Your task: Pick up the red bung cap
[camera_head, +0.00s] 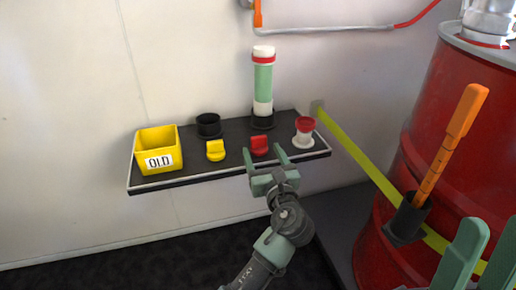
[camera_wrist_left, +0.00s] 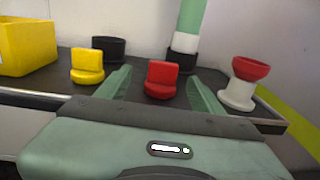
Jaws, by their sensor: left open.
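The red bung cap (camera_head: 260,146) stands on the dark shelf (camera_head: 188,170), its raised tab upward. It also shows in the left wrist view (camera_wrist_left: 162,80), between and beyond the two fingers. My left gripper (camera_head: 264,156) is open and empty at the shelf's front edge, one finger toward each side of the cap. No contact with the cap shows. My right gripper (camera_head: 484,250) is at the lower right corner of the head view, its fingers apart, with part of it cut off by the frame.
A yellow cap (camera_head: 215,150) and a yellow bin (camera_head: 158,150) marked OLD are left of the red cap. A black cup (camera_head: 208,125) and a green tube (camera_head: 263,88) stand behind. A white piece with a red top (camera_head: 304,133) is right. A red drum (camera_head: 440,130) stands far right.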

